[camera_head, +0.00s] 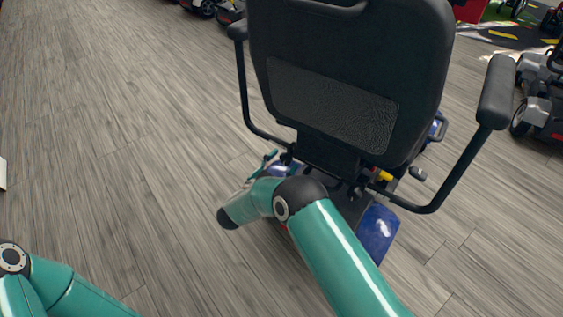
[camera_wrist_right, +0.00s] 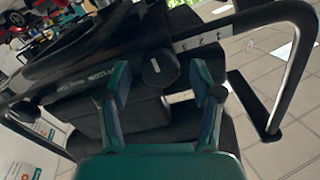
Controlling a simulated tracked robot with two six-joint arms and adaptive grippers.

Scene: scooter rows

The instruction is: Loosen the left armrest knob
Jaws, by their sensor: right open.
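The black scooter seat (camera_head: 340,80) shows from behind in the head view, with the left armrest (camera_head: 238,32) at its left side. My right gripper (camera_head: 268,158) is beside the foot of that armrest, low at the seat's left; the arm partly covers it. In the right wrist view my right gripper (camera_wrist_right: 161,74) is open, with its two teal fingers apart. A black knob with a pale mark, the armrest knob (camera_wrist_right: 154,72), appears between the fingertips; I cannot tell whether they touch it. My left arm shows at the lower left, but its gripper is out of view.
The right armrest (camera_head: 497,92) and another knob (camera_head: 418,173) are on the seat's right side. A blue fender (camera_head: 377,232) lies below the seat. Other scooters (camera_head: 540,95) stand at the right and top edges.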

